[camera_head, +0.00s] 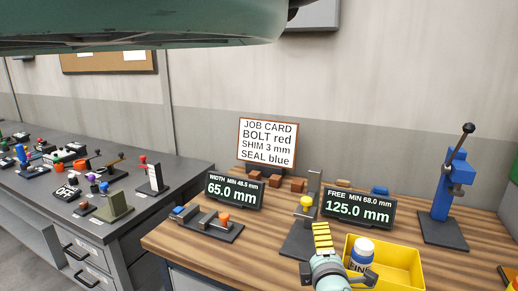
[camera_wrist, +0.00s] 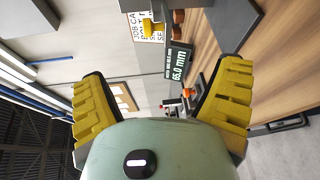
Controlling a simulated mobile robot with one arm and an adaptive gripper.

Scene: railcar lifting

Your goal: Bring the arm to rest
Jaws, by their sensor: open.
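My gripper (camera_head: 322,238) shows in the head view at the front of the wooden bench, just left of the yellow bin. One ridged yellow finger is visible there, above the pale green wrist. In the wrist view my gripper (camera_wrist: 165,72) is open, with its two yellow fingers wide apart and nothing between them. The wrist view is turned on its side and looks past the fingers to the wall, the job card (camera_wrist: 146,27) and a display reading 65.0 mm (camera_wrist: 179,64).
A yellow bin (camera_head: 412,265) with a white bottle (camera_head: 362,252) stands close right of my gripper. A gauge with a yellow knob (camera_head: 306,203), two displays and a blue press (camera_head: 443,195) stand on the bench (camera_head: 170,243). A cluttered grey bench (camera_head: 60,205) is at left.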

